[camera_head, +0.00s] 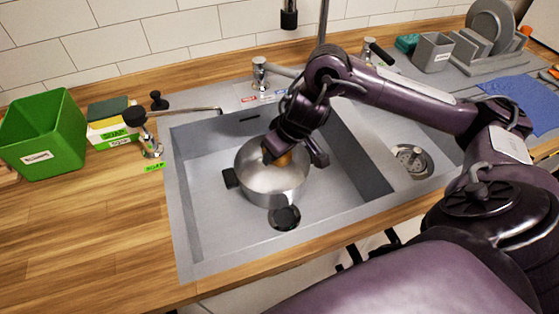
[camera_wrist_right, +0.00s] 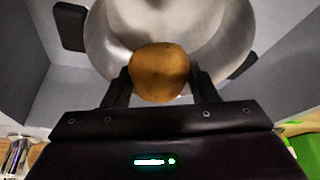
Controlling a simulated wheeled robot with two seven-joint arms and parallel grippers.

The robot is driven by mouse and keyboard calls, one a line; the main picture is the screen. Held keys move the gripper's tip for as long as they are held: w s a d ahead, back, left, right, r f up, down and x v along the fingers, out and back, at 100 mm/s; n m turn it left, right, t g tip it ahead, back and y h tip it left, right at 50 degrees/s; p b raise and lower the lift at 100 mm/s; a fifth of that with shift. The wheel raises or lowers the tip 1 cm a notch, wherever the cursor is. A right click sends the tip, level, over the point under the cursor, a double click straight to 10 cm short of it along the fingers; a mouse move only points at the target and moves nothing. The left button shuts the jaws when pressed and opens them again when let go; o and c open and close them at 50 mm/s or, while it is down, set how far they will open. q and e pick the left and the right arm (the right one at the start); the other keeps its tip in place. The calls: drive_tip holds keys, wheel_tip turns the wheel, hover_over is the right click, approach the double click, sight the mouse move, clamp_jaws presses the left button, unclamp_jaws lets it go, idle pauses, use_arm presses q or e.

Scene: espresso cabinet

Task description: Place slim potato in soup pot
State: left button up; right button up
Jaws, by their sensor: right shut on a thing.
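A metal soup pot (camera_head: 272,184) with dark handles stands in the grey sink basin. My right gripper (camera_head: 284,150) is over the pot's opening, shut on a brown potato (camera_head: 278,158). In the right wrist view, the potato (camera_wrist_right: 159,72) sits between the two fingers of the gripper (camera_wrist_right: 160,88), with the pot's inside (camera_wrist_right: 215,40) behind it. How far the potato is from the pot's bottom I cannot tell. My left gripper is not in view.
The sink (camera_head: 205,235) surrounds the pot, with a faucet (camera_head: 262,75) behind it. A green bin (camera_head: 45,140) and a soap box (camera_head: 112,128) stand on the wooden counter at left. A dish rack (camera_head: 485,50) and a blue cloth (camera_head: 525,100) are at right.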

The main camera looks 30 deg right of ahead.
sight(276, 177)
wheel_tip(276, 177, down, 3)
drive_tip(key=shift+f, duration=0.8)
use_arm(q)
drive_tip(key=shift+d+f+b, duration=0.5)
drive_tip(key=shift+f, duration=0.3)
use_arm(e)
drive_tip(key=shift+f, duration=1.9)
drive_tip(key=shift+f, duration=0.1)
drive_tip(key=o, duration=1)
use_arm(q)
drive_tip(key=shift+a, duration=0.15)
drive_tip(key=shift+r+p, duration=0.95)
use_arm(e)
drive_tip(key=v, duration=1.2)
